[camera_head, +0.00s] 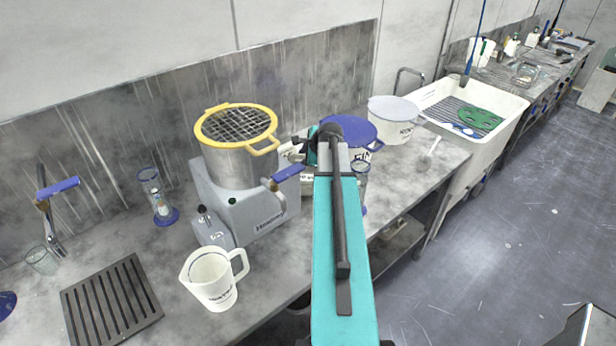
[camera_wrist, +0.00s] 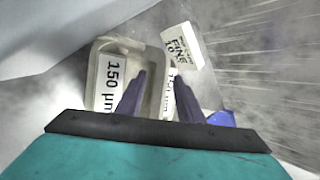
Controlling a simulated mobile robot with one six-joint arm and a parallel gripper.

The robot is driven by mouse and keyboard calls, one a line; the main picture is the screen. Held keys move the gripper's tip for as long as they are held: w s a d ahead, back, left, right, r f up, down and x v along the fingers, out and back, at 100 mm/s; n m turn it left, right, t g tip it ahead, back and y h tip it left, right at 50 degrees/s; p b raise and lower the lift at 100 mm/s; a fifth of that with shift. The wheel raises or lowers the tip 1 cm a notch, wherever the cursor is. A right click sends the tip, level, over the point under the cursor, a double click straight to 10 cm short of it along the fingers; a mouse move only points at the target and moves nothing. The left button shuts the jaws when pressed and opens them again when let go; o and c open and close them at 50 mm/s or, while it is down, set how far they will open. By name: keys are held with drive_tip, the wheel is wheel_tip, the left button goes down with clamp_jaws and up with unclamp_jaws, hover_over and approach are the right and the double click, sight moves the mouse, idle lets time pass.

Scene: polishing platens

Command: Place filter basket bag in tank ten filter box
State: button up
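My gripper (camera_wrist: 160,76) points down at the counter, its two purple fingers apart with a gap between the tips. I see nothing clearly clamped between them. A cream-rimmed box (camera_wrist: 90,77) with a "150 µm" label lies under and left of the fingers. A second "150 µm" label (camera_wrist: 170,88) shows between the fingers, partly hidden by the right one. To the right, a pale label reading "FINE 10" (camera_wrist: 183,46) sits on a greyish container. I cannot tell which item is the filter basket bag. In the head view, my arm covers most of this spot.
A steel machine with a yellow-rimmed basket (camera_head: 240,161) stands left of my arm. A blue-lidded pot (camera_head: 350,128) and a grey-lidded bucket (camera_head: 393,128) stand behind. A white jug (camera_head: 212,278) and a slotted dark plate (camera_head: 112,303) are at front left. A sink (camera_head: 510,101) is at right.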

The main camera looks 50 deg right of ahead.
drive_tip(key=shift+c, duration=0.3)
clamp_jaws()
idle(1.3)
